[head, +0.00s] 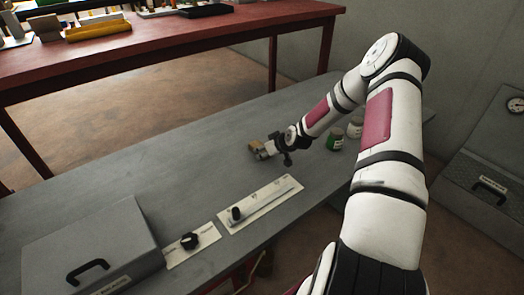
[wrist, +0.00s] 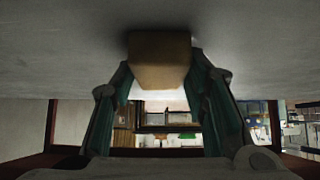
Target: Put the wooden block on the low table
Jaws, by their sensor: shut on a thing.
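The wooden block (head: 254,147) is a small tan-brown block at the middle of the grey table (head: 120,175) in the head view. My gripper (head: 263,150) comes in from the right, low over the grey top, and is shut on the block. In the wrist view the block (wrist: 160,62) sits between my two fingertips, with the grey surface close beyond it. I cannot tell whether the block touches the grey top or is held just above it. The grey table stands lower than the red-topped table (head: 150,50) behind it.
A green jar (head: 335,139) and a pale jar (head: 355,127) stand right of my gripper. A panel with a slider (head: 260,204), a knob panel (head: 192,246) and a grey box with a handle (head: 92,245) are nearer. The grey top left of the block is clear.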

